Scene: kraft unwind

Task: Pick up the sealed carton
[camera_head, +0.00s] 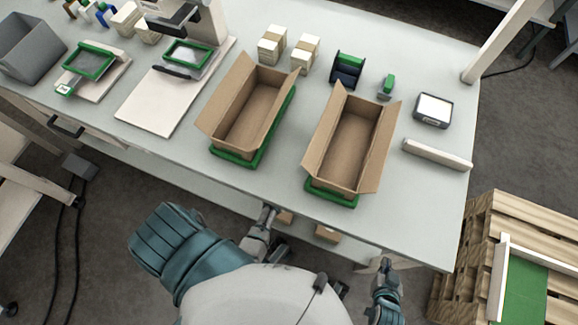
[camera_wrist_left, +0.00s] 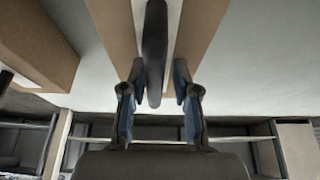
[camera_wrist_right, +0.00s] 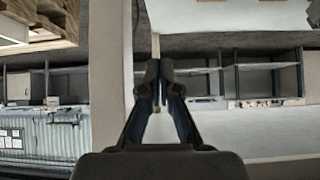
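I see no sealed carton. Two brown cartons stand on the table with their flaps up and empty insides showing: a left carton (camera_head: 250,112) and a right carton (camera_head: 350,145), each on a green tray. My left gripper (camera_head: 268,212) is below the table's front edge; in the left wrist view (camera_wrist_left: 157,90) its fingers are apart, with a dark elongated bar (camera_wrist_left: 155,50) in the gap. I cannot tell if they touch it. My right gripper (camera_head: 385,266) is at the front edge, right of the right carton; in the right wrist view (camera_wrist_right: 160,75) its fingers are together, holding nothing visible.
The table (camera_head: 190,165) also holds small boxes (camera_head: 272,45), a dark green-topped dispenser (camera_head: 346,69), a small device (camera_head: 433,110) and a white bar (camera_head: 437,155). A grey bin (camera_head: 30,50) is at the far left. A wooden pallet (camera_head: 500,225) stands at the right.

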